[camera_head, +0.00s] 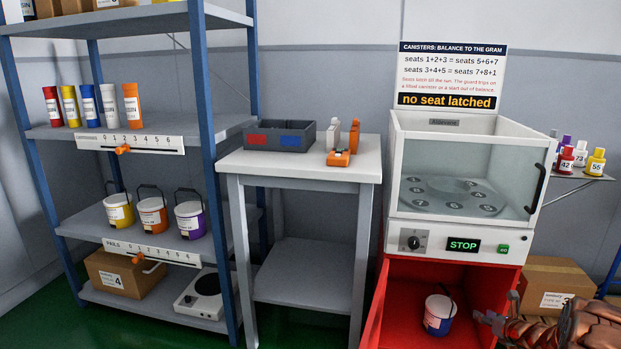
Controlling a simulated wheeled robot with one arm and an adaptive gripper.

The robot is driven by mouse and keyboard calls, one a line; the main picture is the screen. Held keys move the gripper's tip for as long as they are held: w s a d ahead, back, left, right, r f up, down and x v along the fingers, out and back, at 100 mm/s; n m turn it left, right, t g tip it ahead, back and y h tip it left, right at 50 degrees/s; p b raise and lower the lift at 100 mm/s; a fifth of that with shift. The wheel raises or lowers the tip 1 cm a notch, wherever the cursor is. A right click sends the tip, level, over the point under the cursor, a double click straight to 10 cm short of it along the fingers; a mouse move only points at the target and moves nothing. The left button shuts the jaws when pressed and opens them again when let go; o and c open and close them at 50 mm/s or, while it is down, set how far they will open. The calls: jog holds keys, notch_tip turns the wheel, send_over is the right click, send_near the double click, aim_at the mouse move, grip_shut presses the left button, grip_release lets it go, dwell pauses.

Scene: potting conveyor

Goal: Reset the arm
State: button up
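My arm comes in at the bottom right corner, with copper-coloured links. My gripper (487,318) is at the right side of the red open bin (402,272) under the machine. It is small and partly cut into by the arm, so I cannot tell whether its fingers are open or shut.
The white machine (408,232) has a clear front and a STOP display; its sign reads "no seat latched". A side table (230,160) holds a grey tray and orange-and-white items. A blue-framed shelf (200,200) stands left. A carton (548,275) and a small canister shelf (580,175) are right.

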jog(key=s+a+r+m+g+h+p, duration=0.25)
jog(key=r+m+p, duration=0.4)
jog(key=r, duration=0.75)
jog(key=s+a+r+m+g+h+p, duration=0.1)
jog(key=a+r+m+h+p, duration=0.15)
jog(key=r+m+p, duration=0.75)
jog(key=s+a+r+m+g+p, duration=0.2)
jog(key=s+a+r+m, duration=0.1)
jog(key=s+a+r, duration=0.4)
jog(key=s+a+r+m+g+p, duration=0.2)
jog(key=s+a+r, duration=0.25)
jog(key=r, duration=0.45)
jog(key=s+a+r+m+g+y+p, duration=0.1)
jog(key=s+a+r+m+g+p, duration=0.1)
jog(key=s+a+r+m+p, duration=0.2)
jog(key=s+a+r+m+g+y+p, duration=0.2)
jog(key=s+a+r+m+p, duration=0.3)
jog(key=s+a, duration=0.6)
jog(key=s+a+r+m+g+y+p, duration=0.1)
jog(key=s+a+r+m+g+p, duration=0.2)
jog(key=s+a+r, duration=0.5)
jog(key=s+m+p, duration=0.1)
jog(key=s+p, duration=0.1)
jog(key=s, duration=1)
jog(key=shift+s+r+m+p, duration=0.15)
jog(key=shift+s+m+p, duration=0.2)
jog(key=shift+s, duration=0.05)
